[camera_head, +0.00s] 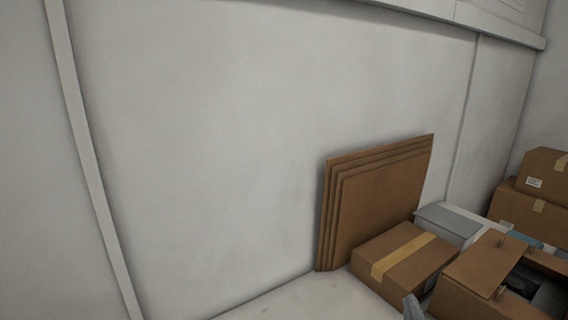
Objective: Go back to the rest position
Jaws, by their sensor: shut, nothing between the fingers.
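My gripper and arm do not show in the head camera view, so I cannot see their pose. The task names no other object.
A pale wall (230,130) fills most of the view. Flat cardboard sheets (385,195) lean on it at right. A taped box (405,262), a grey-lidded container (448,222), an open box (485,268) and stacked boxes (530,210) crowd the right. Pale surface (310,300) lies bare at bottom centre.

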